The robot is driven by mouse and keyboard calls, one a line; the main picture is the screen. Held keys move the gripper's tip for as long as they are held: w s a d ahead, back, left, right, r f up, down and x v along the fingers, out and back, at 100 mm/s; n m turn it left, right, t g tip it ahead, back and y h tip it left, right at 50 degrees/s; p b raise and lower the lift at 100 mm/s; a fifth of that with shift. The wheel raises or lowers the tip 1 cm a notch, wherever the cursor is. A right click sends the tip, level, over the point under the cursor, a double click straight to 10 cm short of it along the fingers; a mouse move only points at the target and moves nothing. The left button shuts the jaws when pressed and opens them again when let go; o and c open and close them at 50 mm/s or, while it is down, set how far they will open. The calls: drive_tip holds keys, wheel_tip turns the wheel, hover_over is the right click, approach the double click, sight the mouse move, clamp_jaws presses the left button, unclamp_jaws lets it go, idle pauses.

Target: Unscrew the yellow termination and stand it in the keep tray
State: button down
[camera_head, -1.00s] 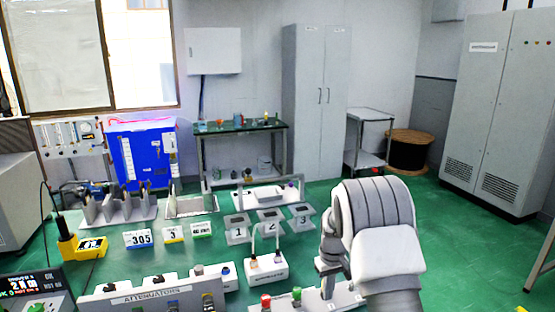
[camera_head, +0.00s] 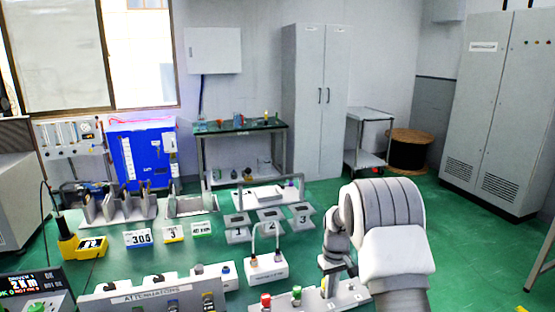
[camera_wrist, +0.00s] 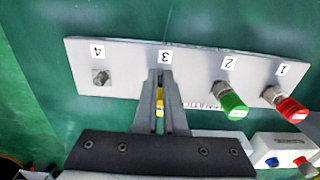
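In the wrist view, the grey panel (camera_wrist: 125,65) carries ports labelled 1 to 4. The yellow termination (camera_wrist: 159,98) shows as a narrow strip at port 3, between the fingers of my gripper (camera_wrist: 159,82). The fingers hide most of it, and I cannot tell whether they press on it. A green termination (camera_wrist: 234,105) is on port 2 and a red one (camera_wrist: 291,110) on port 1. Port 4 (camera_wrist: 101,77) shows a bare metal connector. In the head view, the panel (camera_head: 325,297) is at the front, partly behind my arm. I cannot identify the keep tray with certainty.
The red (camera_head: 266,300) and green (camera_head: 297,292) terminations stand close beside my arm. Left of them are a white box with a looped cable (camera_head: 266,270) and the attenuators panel (camera_head: 130,298). Numbered stands (camera_head: 270,228) are farther back.

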drive_tip(key=shift+w+r, duration=0.2)
drive_tip(key=shift+s+d, duration=0.15)
drive_tip(key=shift+s, duration=0.15)
drive_tip(key=shift+s+r+p, duration=0.15)
drive_tip(key=shift+r+p, duration=1.65)
drive_tip(key=shift+r, duration=1.05)
